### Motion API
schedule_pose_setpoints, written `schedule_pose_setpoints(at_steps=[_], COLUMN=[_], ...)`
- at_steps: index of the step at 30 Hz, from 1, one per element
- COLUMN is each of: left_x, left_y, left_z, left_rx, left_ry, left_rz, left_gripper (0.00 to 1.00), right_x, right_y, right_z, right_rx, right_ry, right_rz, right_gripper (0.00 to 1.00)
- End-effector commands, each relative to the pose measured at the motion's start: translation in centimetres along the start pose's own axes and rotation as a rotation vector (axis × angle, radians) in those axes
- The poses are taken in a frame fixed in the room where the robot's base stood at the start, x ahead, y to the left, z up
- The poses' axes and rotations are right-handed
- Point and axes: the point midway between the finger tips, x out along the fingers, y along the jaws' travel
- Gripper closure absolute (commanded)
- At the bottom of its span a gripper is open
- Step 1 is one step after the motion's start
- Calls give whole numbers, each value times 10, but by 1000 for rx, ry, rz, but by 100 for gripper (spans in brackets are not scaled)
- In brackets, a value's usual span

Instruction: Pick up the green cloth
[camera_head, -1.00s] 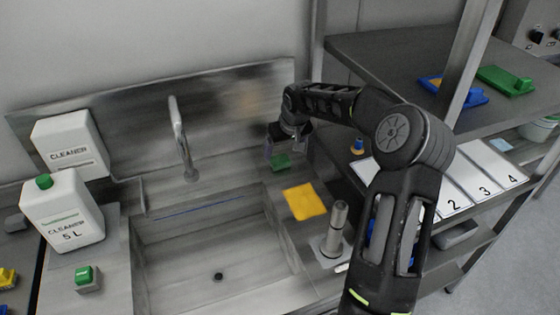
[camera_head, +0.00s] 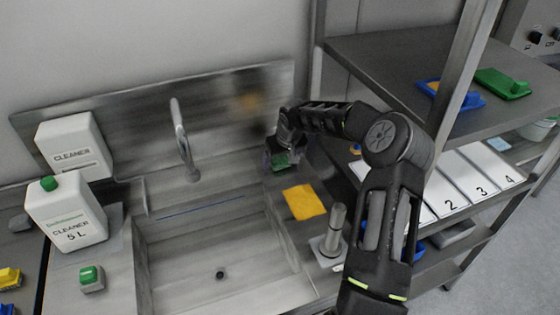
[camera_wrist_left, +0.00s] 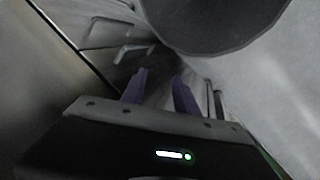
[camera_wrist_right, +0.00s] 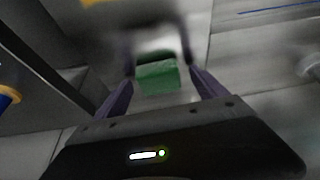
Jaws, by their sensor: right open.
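In the right wrist view the green cloth (camera_wrist_right: 157,77) shows between and just beyond the two fingers of my right gripper (camera_wrist_right: 160,82), which is open. That view is blurred, so I cannot tell whether the fingers touch it. My left gripper (camera_wrist_left: 158,85) shows only in the left wrist view, its two fingers apart with nothing seen between them.
A yellow cloth (camera_head: 304,202) lies in front of the green one. A metal post (camera_head: 334,230) stands nearer. The sink (camera_head: 215,245) and tap (camera_head: 182,140) are left. A shelf rack (camera_head: 400,75) rises right, close to my right arm. Cleaner bottles (camera_head: 68,215) stand far left.

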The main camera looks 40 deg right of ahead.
Motion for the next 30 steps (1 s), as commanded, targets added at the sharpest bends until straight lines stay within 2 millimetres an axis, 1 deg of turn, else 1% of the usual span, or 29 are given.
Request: schedule_pose_setpoints(at_steps=[14,30], left_x=[0,0], left_y=[0,0], left_z=[0,0], left_rx=[0,0], left_ry=[0,0], left_rz=[0,0], left_gripper=[64,64], right_x=[0,0], right_y=[0,0], right_z=[0,0], right_rx=[0,0], right_ry=[0,0], right_rz=[0,0], right_gripper=[18,62])
